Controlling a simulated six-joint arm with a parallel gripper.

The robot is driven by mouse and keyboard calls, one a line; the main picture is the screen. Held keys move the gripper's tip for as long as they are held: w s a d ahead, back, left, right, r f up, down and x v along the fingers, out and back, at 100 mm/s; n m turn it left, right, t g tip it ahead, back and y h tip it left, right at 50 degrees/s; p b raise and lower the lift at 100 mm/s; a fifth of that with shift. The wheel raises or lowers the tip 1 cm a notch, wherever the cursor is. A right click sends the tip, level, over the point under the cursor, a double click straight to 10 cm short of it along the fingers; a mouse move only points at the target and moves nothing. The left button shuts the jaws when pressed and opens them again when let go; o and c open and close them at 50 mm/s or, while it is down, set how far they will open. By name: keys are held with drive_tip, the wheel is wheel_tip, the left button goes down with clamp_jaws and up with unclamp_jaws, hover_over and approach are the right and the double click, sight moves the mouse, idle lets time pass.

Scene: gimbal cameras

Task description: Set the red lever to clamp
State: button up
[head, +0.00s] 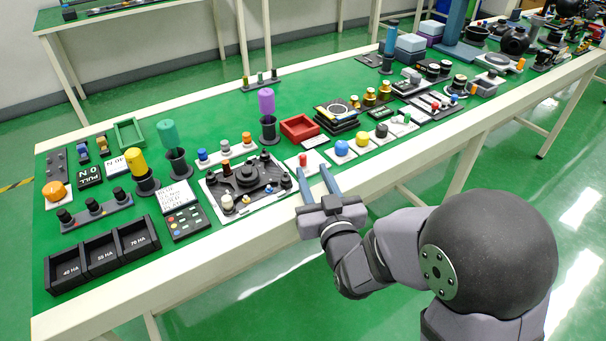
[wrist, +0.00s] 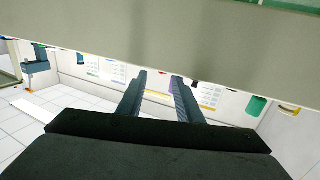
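My gripper (head: 312,171) is at the front edge of the green-topped table in the head view, with its two blue-grey fingers apart. Nothing shows between them. A small red piece (head: 303,160) stands on a white plate just beyond the left fingertip. In the wrist view the fingers (wrist: 160,80) are also apart, and no lever can be made out.
A blue knob (head: 341,148) and a yellow knob (head: 362,139) stand right of my fingers. A red tray (head: 299,128) and a purple-topped cylinder (head: 267,103) lie behind. Black bins (head: 99,265) fill the left front corner. The table's pale edge (wrist: 160,40) crosses the wrist view.

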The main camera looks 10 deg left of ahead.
sight(304, 160)
drive_tip(key=shift+s+a+f, duration=0.1)
drive_tip(key=shift+a, duration=0.15)
drive_tip(key=shift+x, duration=3.65)
drive_tip(key=shift+c, duration=0.3)
clamp_jaws()
